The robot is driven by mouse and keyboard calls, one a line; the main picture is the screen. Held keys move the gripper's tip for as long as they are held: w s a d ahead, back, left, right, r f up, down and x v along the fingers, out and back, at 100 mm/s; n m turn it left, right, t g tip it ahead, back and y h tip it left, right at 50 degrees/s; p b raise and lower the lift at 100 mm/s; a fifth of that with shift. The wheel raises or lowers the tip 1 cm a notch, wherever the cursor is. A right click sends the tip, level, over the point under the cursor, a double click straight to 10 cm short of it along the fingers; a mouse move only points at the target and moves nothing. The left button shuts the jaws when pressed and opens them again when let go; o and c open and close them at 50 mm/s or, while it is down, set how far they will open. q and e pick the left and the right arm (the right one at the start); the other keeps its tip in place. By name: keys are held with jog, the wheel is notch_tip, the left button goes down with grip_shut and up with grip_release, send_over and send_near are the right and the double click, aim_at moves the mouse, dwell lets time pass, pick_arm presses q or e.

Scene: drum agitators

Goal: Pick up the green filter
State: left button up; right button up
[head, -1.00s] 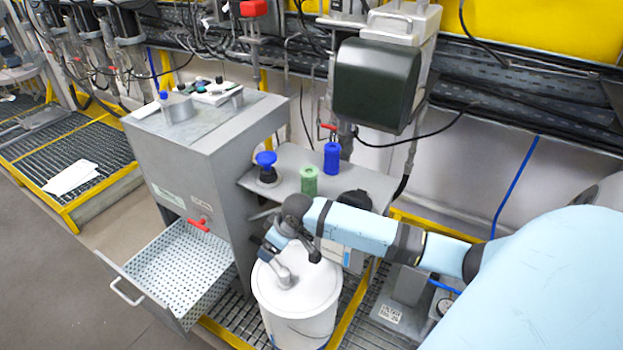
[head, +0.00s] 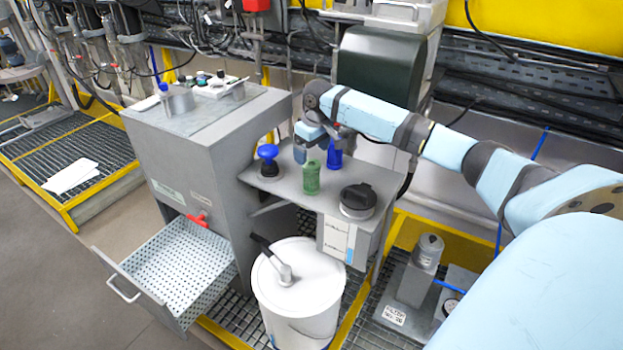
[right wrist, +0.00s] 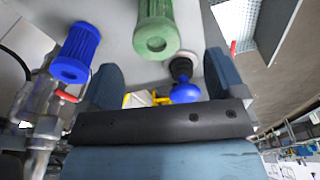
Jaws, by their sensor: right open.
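The green filter (head: 312,180) stands upright on the grey shelf (head: 290,186), near its front edge. In the right wrist view the green filter (right wrist: 156,32) shows end-on, beyond the gap between the fingers. My right gripper (head: 313,148) is open and empty above and just behind the green filter, apart from it. Its two blue-grey fingers, spread wide, also show in the right wrist view (right wrist: 163,75). A blue filter (head: 335,158) stands right behind the green one, partly hidden by my gripper. My left gripper is not in view.
A blue-topped black knob (head: 268,160) stands left of the green filter. A black-lidded round part (head: 357,201) is to its right. A white bucket (head: 298,285) is below, a grey cabinet (head: 190,160) with an open perforated drawer (head: 180,275) at left.

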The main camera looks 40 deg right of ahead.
aim_at(311, 172)
jog(key=f, duration=0.8)
jog(key=shift+w+d+f, duration=0.15)
jog(key=shift+w+f, duration=0.1)
jog(key=shift+w, duration=0.15)
jog(key=c, duration=1)
